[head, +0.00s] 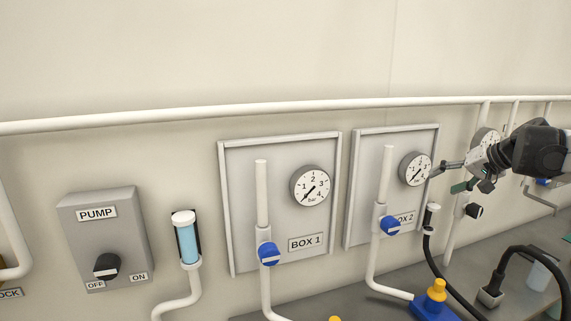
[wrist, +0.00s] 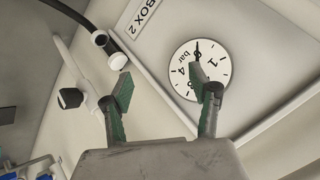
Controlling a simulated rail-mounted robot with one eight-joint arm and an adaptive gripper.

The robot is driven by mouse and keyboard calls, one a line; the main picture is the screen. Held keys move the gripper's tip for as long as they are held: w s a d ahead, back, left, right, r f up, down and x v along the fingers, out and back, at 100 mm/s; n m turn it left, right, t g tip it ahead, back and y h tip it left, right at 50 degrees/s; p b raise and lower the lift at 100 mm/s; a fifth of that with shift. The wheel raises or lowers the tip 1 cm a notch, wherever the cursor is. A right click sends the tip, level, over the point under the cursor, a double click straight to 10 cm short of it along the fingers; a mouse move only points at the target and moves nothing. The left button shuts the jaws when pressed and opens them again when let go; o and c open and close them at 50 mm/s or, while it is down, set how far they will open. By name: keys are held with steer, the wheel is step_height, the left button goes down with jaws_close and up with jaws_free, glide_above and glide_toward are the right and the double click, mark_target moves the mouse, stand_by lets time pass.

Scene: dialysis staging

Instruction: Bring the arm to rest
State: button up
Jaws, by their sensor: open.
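My gripper (head: 450,177) is at the right in the head view, in front of the wall just right of the BOX 2 panel (head: 364,160). In the wrist view my gripper (wrist: 166,90) has its two green-padded fingers spread apart, with nothing between them. The BOX 2 gauge (wrist: 188,70) shows behind the right finger, which covers part of its dial. In the head view this gauge (head: 415,168) is just left of my fingers. I cannot tell how far the fingers are from the panel.
A white-collared connector (head: 431,215) with a black hose (head: 434,255) is below my gripper. A black knob (head: 474,211) is close by, also visible in the wrist view (wrist: 70,98). The BOX 2 blue valve (head: 390,226) and a yellow-topped blue fitting (head: 434,303) are lower left. The upper wall is clear.

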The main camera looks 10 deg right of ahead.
steer(key=s+a+f+n+g+h, duration=0.1)
steer(key=s+a+f, duration=0.15)
steer(key=a, duration=0.65)
steer(key=s+a+f+n+g, duration=0.1)
steer(key=s+a, duration=0.3)
steer(key=a, duration=0.6)
steer(key=s+a+f+n+b, duration=0.2)
steer(key=s+a+f, duration=0.4)
steer(key=s+a, duration=0.3)
steer(key=s+a+f+n+h+b, duration=0.1)
steer(key=s+a+f+n+b, duration=0.1)
steer(key=s+a+f, duration=0.4)
steer(key=s+a, duration=0.3)
steer(key=a, duration=0.2)
steer(key=shift+a+n, duration=0.3)
steer(key=shift+a, duration=0.1)
